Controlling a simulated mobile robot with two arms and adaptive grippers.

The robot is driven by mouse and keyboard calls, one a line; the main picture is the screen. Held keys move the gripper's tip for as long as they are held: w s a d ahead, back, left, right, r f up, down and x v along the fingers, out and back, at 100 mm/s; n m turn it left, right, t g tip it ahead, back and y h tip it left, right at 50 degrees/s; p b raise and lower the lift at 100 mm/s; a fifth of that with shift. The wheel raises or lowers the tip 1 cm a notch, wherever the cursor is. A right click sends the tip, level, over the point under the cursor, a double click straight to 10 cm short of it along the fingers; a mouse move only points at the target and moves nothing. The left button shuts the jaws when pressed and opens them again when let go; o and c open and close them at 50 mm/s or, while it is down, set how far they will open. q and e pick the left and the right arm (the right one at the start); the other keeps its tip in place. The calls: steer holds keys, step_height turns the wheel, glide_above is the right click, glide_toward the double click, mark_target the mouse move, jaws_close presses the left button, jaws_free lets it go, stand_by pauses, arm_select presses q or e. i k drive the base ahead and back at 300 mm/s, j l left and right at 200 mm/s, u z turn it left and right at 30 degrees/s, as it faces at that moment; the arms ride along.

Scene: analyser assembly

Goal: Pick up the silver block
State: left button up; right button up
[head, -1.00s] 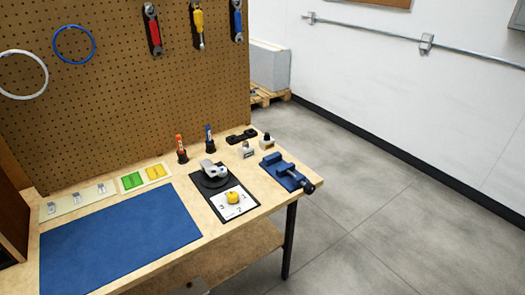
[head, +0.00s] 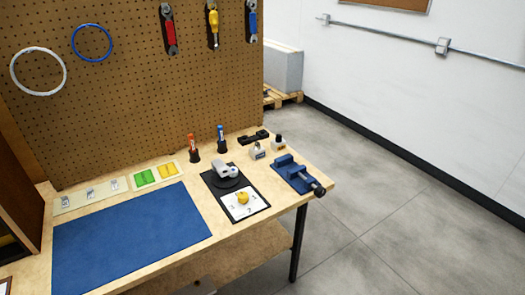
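Two small silver-grey blocks stand near the back right of the workbench. One silver block (head: 258,152) has a pale front with a dark mark. The other silver block (head: 278,142) has a dark top and sits just behind and to the right. Which one the task names I cannot tell. Small silver pieces (head: 90,193) also lie on a pale tray (head: 70,205) at the left, too small to make out. Neither of my grippers is in view.
A blue vise (head: 293,174) sits at the right edge. A grey device (head: 228,170) and a yellow knob (head: 243,198) are on a black plate. A blue mat (head: 130,228) covers the front left. Orange and blue pens (head: 221,138) stand behind. Floor at right is clear.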

mark_target(255, 155)
steer(key=i+j+u, duration=0.3)
steer(key=u, duration=0.2)
steer(key=i+j+u, duration=0.15)
steer(key=i+u, duration=0.2)
steer(key=u, duration=0.15)
